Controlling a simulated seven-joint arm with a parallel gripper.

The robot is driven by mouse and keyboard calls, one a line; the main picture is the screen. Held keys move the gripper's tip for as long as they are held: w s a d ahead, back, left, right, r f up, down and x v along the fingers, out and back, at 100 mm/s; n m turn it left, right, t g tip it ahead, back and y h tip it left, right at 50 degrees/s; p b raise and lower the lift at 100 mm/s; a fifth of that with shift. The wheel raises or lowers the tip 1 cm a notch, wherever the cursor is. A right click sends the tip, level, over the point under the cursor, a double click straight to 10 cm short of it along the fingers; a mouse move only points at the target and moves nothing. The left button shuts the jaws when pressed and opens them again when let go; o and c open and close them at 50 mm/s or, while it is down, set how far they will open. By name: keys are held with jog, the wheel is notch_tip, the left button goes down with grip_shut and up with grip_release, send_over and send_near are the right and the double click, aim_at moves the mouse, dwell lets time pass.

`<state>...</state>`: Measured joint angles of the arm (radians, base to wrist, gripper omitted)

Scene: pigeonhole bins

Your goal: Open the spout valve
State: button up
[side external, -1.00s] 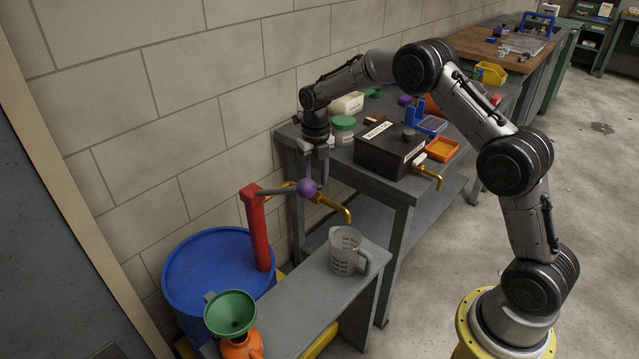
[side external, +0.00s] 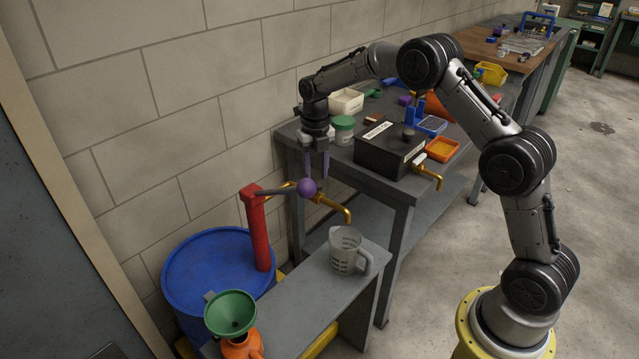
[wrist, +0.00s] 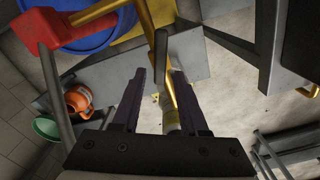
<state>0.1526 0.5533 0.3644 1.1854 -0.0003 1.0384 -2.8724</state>
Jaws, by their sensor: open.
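A gold spout (side external: 335,206) runs from the red pump (side external: 255,230) and bends down above a grey bench. In the wrist view the gold spout (wrist: 146,18) passes under my gripper, and a dark narrow lever (wrist: 161,55) stands out near it, roughly between my fingertips. It looks like the valve handle; whether a finger touches it I cannot tell. My gripper (side external: 318,176) is open, pointing down, with two purple fingers, beside and above the purple ball (side external: 307,188) on the pump's grey handle. In the wrist view my gripper (wrist: 159,75) holds nothing visible.
A clear measuring jug (side external: 345,250) stands on the grey bench (side external: 300,290) below the spout. A blue drum (side external: 205,262) and a green funnel (side external: 230,312) are to the left. A black box (side external: 385,152) with its own gold tap (side external: 430,174) sits on the worktable behind.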

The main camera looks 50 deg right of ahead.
jog(key=shift+f, duration=1.05)
grip_shut()
